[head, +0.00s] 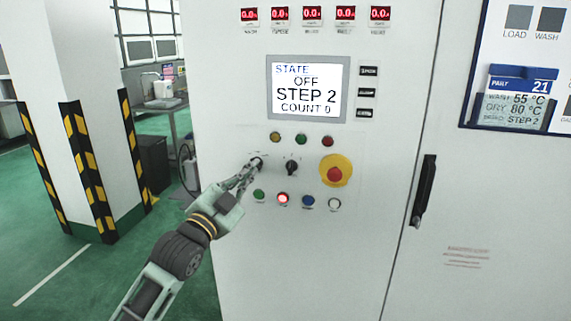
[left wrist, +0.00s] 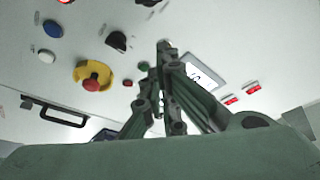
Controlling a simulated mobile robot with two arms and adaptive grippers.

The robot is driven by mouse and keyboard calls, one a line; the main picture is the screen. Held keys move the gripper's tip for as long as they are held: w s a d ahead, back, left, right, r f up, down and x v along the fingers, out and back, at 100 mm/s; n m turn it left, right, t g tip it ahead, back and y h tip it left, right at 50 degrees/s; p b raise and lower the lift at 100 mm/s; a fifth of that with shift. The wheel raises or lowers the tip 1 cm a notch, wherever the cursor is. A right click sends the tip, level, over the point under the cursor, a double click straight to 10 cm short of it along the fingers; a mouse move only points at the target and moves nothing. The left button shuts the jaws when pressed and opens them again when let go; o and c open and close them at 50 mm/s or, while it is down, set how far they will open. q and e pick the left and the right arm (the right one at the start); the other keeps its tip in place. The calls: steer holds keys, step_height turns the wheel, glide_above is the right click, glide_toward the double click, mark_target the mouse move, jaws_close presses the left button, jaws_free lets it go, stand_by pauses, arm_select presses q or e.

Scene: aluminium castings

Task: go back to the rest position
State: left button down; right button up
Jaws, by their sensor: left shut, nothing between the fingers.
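My left gripper (head: 252,172) is shut and empty in the head view. Its tips are close to a dark round knob (head: 257,162) on the white control cabinet (head: 225,90). I cannot tell whether they touch it. In the left wrist view the closed fingers (left wrist: 162,95) point toward the panel. A black selector switch (head: 291,167) sits just right of the fingertips. The screen (head: 307,88) reads STATE OFF, STEP 2. A red lamp or button (head: 283,199) is lit below. My right gripper is not in view.
A red emergency stop on a yellow base (head: 335,172) is right of the switches. A black door handle (head: 423,190) sticks out farther right. A white pillar with striped guards (head: 95,165) stands at left. Green floor (head: 60,262) is free in front of it.

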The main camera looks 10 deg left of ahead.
arm_select(q)
steer(key=s+a+f+n+g+y, duration=0.2)
steer(key=a+f+n+g, duration=0.1)
steer(key=f, duration=1.8)
steer(key=s+a+f+n+g+y, duration=0.2)
steer(key=f+n+g, duration=0.15)
steer(key=f, duration=1.75)
steer(key=s+f+n+g+y, duration=0.1)
steer(key=s+f+g, duration=0.1)
steer(key=s+f, duration=0.7)
steer(key=s+f+g, duration=0.3)
steer(key=s+f, duration=0.3)
steer(key=f, duration=0.6)
steer(key=s+d+f+g, duration=0.1)
steer(key=s+f, duration=0.5)
steer(key=s, duration=0.7)
steer(key=s+d+f+n+g, duration=0.1)
steer(key=s+f+g, duration=0.3)
steer(key=s, duration=1)
steer(key=s+d+f+n+g, duration=0.1)
steer(key=s+f+g, duration=0.1)
steer(key=s+f, duration=0.6)
steer(key=s, duration=0.6)
steer(key=shift+s+d, duration=0.15)
steer(key=shift+s, duration=0.1)
